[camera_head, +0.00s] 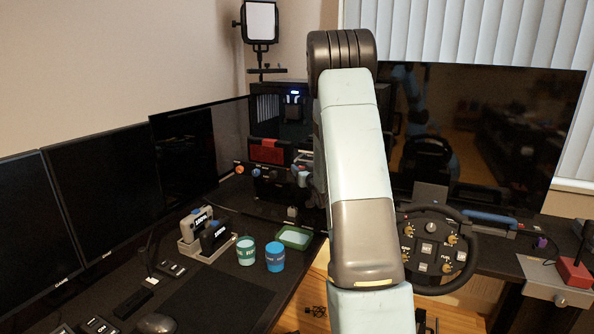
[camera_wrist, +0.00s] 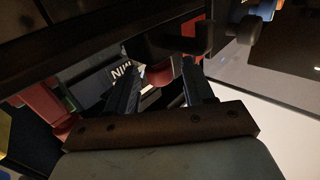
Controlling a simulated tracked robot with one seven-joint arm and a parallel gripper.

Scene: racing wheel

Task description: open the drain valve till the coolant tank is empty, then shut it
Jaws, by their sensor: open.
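In the wrist view my gripper (camera_wrist: 160,82) is open, with its two dark fingers either side of a small red rounded part (camera_wrist: 160,72), perhaps the drain valve's handle. I cannot tell if the fingers touch it. A dark surface with white "MIN" lettering (camera_wrist: 122,72) lies just beyond the left finger; it may belong to the coolant tank. The coolant level cannot be read. In the head view my arm covers the middle, and the valve cannot be made out. The dark computer case (camera_head: 265,115) stands behind my arm.
A red box (camera_head: 268,151) and small knobs (camera_head: 240,169) are by the case. A steering wheel (camera_head: 437,250) is at right, monitors (camera_head: 105,190) at left.

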